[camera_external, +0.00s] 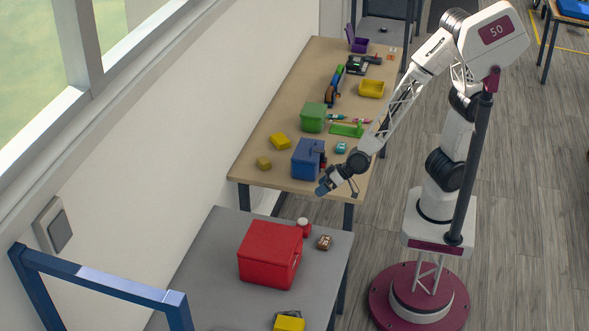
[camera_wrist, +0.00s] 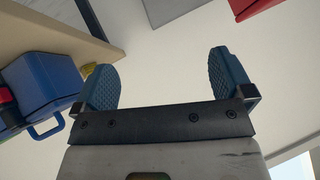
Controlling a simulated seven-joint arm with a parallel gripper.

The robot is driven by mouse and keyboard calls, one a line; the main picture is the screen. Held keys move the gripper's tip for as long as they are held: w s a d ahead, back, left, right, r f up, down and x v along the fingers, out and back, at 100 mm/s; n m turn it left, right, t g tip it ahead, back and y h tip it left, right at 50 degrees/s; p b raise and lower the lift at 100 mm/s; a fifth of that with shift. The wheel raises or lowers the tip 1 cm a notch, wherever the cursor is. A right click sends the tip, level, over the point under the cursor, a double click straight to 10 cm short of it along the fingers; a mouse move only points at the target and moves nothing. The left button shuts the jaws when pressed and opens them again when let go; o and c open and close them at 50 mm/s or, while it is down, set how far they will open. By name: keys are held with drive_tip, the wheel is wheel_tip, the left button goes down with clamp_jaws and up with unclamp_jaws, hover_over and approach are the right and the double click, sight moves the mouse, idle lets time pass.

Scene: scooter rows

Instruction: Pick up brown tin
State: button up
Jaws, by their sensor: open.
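A small brown tin (camera_external: 324,242) sits on the grey table, just right of the red box. My gripper (camera_external: 336,189) is above the near end of the wooden table, up and slightly right of the tin in the external view, well apart from it. In the wrist view, my gripper (camera_wrist: 165,80) has its two blue fingers spread wide with nothing between them. The tin does not show in the wrist view.
The red box (camera_external: 269,254) and a small red-and-white item (camera_external: 303,228) stand close to the tin. The grey table (camera_external: 222,238) has bare room at its far left. A blue box (camera_external: 307,160) stands on the wooden table (camera_external: 258,128) near my gripper; it also shows in the wrist view (camera_wrist: 45,85).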

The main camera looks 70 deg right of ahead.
sight(327, 241)
drive_tip(key=s+a+f+t, duration=0.1)
drive_tip(key=a+f, duration=0.1)
drive_tip(key=f, duration=0.1)
drive_tip(key=s+a+f+t+h, duration=0.1)
drive_tip(key=a+f, duration=0.1)
drive_tip(key=a, duration=0.1)
drive_tip(key=s+a+f+t, duration=0.1)
drive_tip(key=a+f, duration=0.2)
drive_tip(key=shift+s+f+m+h, duration=0.3)
drive_tip(key=shift+f, duration=0.05)
drive_tip(key=s+a+f+t, duration=0.1)
drive_tip(key=s, duration=0.1)
drive_tip(key=s+a+f+t+h, duration=0.1)
drive_tip(key=s+a+f, duration=0.1)
drive_tip(key=s, duration=0.1)
drive_tip(key=s+a+f+n+t, duration=0.1)
drive_tip(key=s+f, duration=0.1)
drive_tip(key=s, duration=0.1)
drive_tip(key=shift+a+t+h, duration=0.25)
drive_tip(key=shift+t+h, duration=0.05)
drive_tip(key=shift+h, duration=0.1)
drive_tip(key=shift+s+a+f+t, duration=0.1)
drive_tip(key=shift+s+t, duration=0.1)
drive_tip(key=shift+s, duration=0.2)
drive_tip(key=shift+s+a+f+t, duration=0.1)
drive_tip(key=shift+s+t, duration=0.1)
drive_tip(key=shift+s, duration=0.2)
drive_tip(key=shift+w+f, duration=0.15)
drive_tip(key=shift+w, duration=1.15)
drive_tip(key=shift+w, duration=0.1)
